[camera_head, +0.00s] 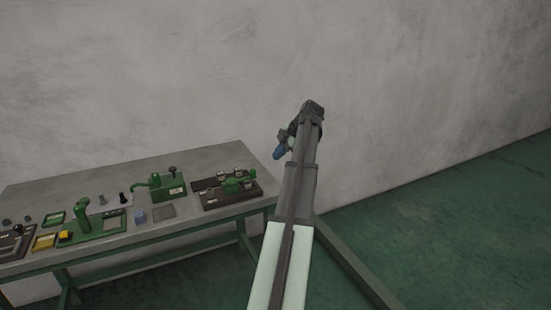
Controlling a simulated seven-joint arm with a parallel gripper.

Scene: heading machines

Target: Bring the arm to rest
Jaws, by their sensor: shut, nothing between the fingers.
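My arm (290,220) reaches up from the bottom of the camera_head view, in front of the grey wall. It bends at its top end, and the wrist points down and to the left. My gripper (278,154) is small and dark at that end. It is shut with nothing seen in it, and it appears in the air near the right end of the workbench. The fingertips are too small to make out in detail.
A grey-topped workbench (130,172) with green legs stands at the left against the wall. It bears a green machine on a dark base (229,185), a green press (166,187), a green lever device (84,217) and a yellow block (44,242). Green floor (440,230) is clear at right.

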